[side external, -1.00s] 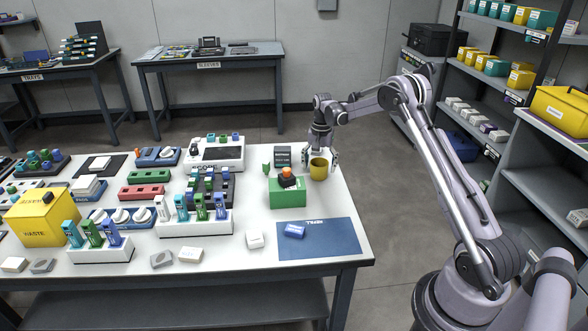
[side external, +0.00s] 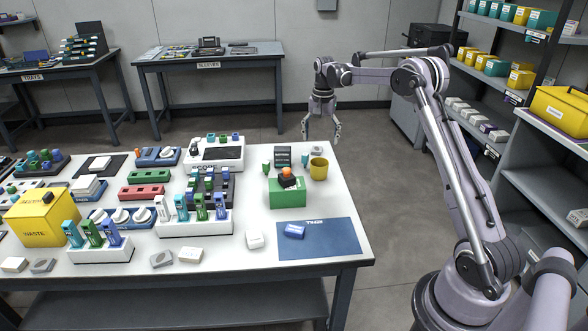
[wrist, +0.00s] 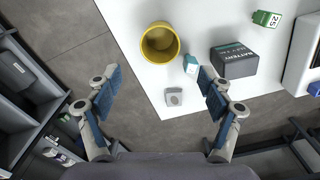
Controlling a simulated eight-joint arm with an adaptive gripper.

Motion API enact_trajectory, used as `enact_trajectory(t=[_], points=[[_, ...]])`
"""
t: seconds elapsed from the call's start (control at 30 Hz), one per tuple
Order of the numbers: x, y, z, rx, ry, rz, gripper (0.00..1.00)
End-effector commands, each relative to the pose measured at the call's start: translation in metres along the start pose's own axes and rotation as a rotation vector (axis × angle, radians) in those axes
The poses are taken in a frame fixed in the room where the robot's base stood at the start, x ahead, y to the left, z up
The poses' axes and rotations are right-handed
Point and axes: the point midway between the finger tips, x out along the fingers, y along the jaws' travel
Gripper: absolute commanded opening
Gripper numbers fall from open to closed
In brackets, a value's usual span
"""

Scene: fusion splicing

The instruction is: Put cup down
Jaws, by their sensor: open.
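The yellow cup (side external: 319,169) stands upright on the white table near its far right corner. It also shows in the wrist view (wrist: 160,44), where its open top and empty-looking inside face the camera. My gripper (side external: 321,137) is open and empty, raised above and behind the cup, past the table's far edge. In the wrist view the two blue-padded fingers (wrist: 160,92) are wide apart, and the cup lies beyond their tips, clear of both.
Close to the cup are a dark battery box (wrist: 234,60), a small teal-and-white item (wrist: 191,64) and a grey block (wrist: 174,96). A green box (side external: 287,193) with an orange-topped item stands in front. A blue mat (side external: 335,241) lies at the near right.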

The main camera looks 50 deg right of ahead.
Motion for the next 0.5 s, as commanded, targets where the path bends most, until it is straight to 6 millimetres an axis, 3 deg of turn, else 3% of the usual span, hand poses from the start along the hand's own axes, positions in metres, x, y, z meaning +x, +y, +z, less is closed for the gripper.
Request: enact_trajectory(t=[0.27, 0.37, 0.5], points=[[-0.024, -0.003, 0.011, -0.031, 0.012, -0.009, 0.80], [-0.042, -0.009, 0.031, -0.091, 0.038, -0.028, 0.80], [-0.070, -0.015, 0.072, -0.210, 0.089, -0.066, 0.80]])
